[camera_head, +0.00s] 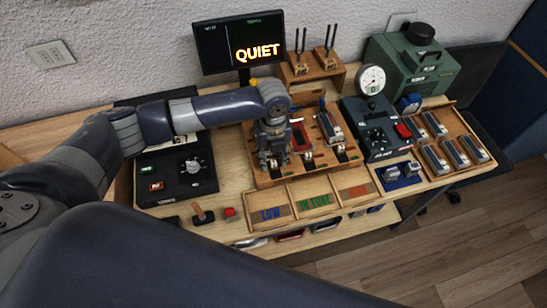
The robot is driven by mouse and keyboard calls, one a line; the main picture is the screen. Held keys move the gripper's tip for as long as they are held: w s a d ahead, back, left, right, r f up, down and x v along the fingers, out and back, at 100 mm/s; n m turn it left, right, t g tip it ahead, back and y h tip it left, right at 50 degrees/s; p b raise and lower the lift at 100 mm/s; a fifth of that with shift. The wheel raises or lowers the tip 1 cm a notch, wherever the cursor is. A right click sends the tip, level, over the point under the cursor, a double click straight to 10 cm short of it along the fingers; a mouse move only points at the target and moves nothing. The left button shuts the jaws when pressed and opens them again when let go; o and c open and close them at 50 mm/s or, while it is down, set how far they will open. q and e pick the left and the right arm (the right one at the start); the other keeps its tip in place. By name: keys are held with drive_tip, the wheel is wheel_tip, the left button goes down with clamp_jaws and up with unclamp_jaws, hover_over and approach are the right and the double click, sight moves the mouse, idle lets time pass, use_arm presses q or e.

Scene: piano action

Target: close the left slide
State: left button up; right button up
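A wooden fixture (264,181) with stations side by side stands in the middle of the bench. My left arm reaches in from the left, and my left gripper (271,160) points down over the fixture's leftmost station. The gripper hides most of that station, so I cannot make out the left slide, its position, or whether I touch it. The finger opening is too small to judge. A red-topped piece (300,137) sits in the station just right of the gripper, and a grey-and-red piece (329,127) sits in the one farther right. My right gripper is not in view.
A screen (240,42) reading QUIET stands behind. A black control box (176,175) is left, a dial unit (376,130) and green machine (411,65) right. Sorting trays (316,188) lie in front, a rack of several blocks (440,160) far right.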

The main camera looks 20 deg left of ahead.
use_arm(q)
drive_tip(key=shift+s+d, duration=0.1)
wheel_tip(320, 180, up, 12)
idle(0.5)
drive_tip(key=shift+f, duration=0.1)
idle(0.4)
